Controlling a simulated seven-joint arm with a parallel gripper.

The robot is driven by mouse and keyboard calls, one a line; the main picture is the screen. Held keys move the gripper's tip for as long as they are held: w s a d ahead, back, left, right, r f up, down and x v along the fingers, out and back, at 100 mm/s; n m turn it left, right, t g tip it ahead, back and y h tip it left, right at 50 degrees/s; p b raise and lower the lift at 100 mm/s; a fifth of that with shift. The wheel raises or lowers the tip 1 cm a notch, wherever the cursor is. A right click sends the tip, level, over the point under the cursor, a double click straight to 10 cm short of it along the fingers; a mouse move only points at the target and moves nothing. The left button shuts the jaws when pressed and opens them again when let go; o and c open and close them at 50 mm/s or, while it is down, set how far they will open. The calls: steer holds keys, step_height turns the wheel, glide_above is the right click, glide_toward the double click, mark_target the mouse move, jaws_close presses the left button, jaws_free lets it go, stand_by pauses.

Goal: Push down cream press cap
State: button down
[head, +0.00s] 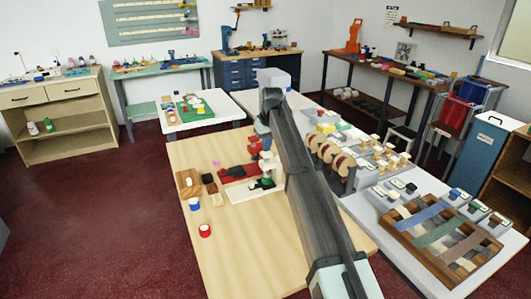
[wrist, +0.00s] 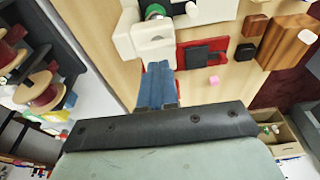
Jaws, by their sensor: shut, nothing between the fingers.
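The cream press (wrist: 152,38) stands at the top centre of the wrist view, with a green part showing near its top edge. In the head view the cream press (head: 266,162) is upright on a pale base on the wooden table, partly hidden by my arm. Which part is its cap is hard to tell. My gripper (wrist: 158,72) has its blue fingers together and empty, with their tips close to the cream block of the press. I cannot tell whether they touch. In the head view my gripper (head: 261,130) appears near the press, small and partly covered by my arm.
A red tray (head: 238,173) with dark blocks lies beside the press. Spools on a rack (head: 330,155) stand to the right.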

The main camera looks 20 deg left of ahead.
steer(key=shift+f, duration=0.9)
stand_by(0.5)
steer(key=shift+r, duration=0.1)
step_height(320, 180, up, 8)
stand_by(1.1)
